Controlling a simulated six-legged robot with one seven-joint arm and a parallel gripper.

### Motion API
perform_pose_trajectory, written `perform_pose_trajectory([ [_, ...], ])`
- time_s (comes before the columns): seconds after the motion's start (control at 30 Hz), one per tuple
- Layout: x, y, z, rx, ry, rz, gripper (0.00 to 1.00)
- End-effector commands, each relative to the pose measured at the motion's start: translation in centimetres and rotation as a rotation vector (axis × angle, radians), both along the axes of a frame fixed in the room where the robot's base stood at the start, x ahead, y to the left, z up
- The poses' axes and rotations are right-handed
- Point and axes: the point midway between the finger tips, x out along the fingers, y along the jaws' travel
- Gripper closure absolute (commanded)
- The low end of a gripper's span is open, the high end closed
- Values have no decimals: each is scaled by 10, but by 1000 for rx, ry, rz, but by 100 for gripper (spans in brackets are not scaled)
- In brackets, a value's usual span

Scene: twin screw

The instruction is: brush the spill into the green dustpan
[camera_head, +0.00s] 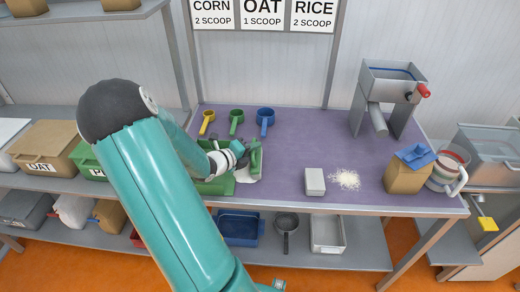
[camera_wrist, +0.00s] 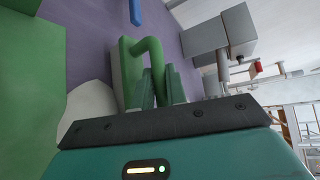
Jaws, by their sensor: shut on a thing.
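The spill (camera_head: 345,180) is a small patch of pale grains on the purple tabletop, right of centre. My gripper (camera_head: 245,152) is over the table's left part, well left of the spill. It is shut on the looped handle of a green hand brush (camera_head: 256,160). In the wrist view the green brush (camera_wrist: 153,50) rises between the fingers of my gripper (camera_wrist: 160,88). A pale patch shows beside the brush; I cannot tell whether it is bristles. The green dustpan (camera_head: 218,187) lies left of the brush, partly hidden by my arm. Its green surface (camera_wrist: 28,75) fills the wrist view's left side.
A white block (camera_head: 315,182) stands just left of the spill. A brown bag (camera_head: 408,170), a striped jug (camera_head: 448,170) and a metal mill (camera_head: 388,95) stand to the right. Yellow, green and blue scoops (camera_head: 265,118) lie at the back. The table's middle is clear.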

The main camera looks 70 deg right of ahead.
Motion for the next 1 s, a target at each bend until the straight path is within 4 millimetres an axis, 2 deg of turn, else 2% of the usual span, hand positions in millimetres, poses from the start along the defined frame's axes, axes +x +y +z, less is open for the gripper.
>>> perform_pose_trajectory([
  [0.57,51,13,0,0,-1,2,100],
  [1.0,42,11,39,-1,-3,0,100],
])
